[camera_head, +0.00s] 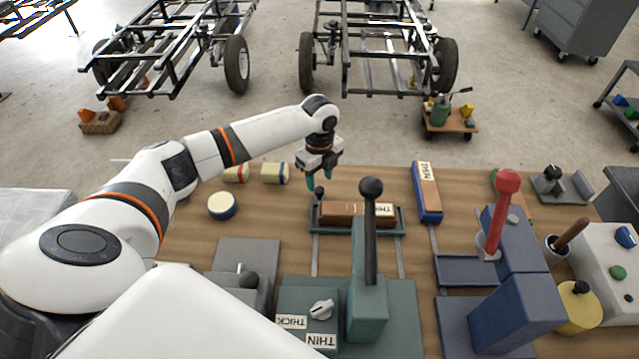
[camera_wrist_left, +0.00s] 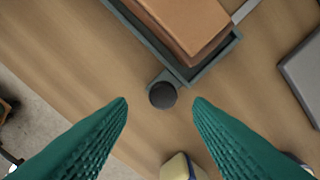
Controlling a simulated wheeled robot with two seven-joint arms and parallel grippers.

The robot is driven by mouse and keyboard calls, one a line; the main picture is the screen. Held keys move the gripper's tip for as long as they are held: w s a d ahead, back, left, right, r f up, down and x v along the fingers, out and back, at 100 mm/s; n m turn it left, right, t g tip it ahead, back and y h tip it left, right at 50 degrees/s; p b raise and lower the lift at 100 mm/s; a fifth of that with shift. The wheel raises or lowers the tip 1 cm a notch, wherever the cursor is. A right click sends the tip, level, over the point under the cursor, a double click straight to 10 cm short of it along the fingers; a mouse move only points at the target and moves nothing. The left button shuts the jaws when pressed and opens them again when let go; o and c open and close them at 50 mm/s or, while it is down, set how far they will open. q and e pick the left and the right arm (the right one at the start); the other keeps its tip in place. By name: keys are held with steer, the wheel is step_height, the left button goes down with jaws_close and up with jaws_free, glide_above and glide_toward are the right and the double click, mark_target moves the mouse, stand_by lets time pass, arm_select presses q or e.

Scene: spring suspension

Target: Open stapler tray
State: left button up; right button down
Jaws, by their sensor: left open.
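The green stapler tray (camera_head: 401,222) lies on the wooden table, with a brown block (camera_head: 345,213) labelled THIN in it. A dark round knob (camera_head: 319,192) stands at the tray's left end. In the left wrist view the knob (camera_wrist_left: 163,95) and a corner of the tray (camera_wrist_left: 212,66) show. My left gripper (camera_head: 317,181) is open, its green fingers pointing down at the knob. In the wrist view the knob appears between the fingertips (camera_wrist_left: 160,101); I cannot tell whether they reach down to it. My right gripper is not in view.
A green press with a tall black-knobbed lever (camera_head: 370,240) stands in front of the tray. A blue press with a red lever (camera_head: 500,215) stands to the right, a blue tray (camera_head: 429,195) behind it.

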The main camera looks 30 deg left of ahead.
arm_select(q)
step_height(320, 180, up, 9)
steer(key=shift+b, duration=0.35)
steer(key=shift+f, duration=0.2)
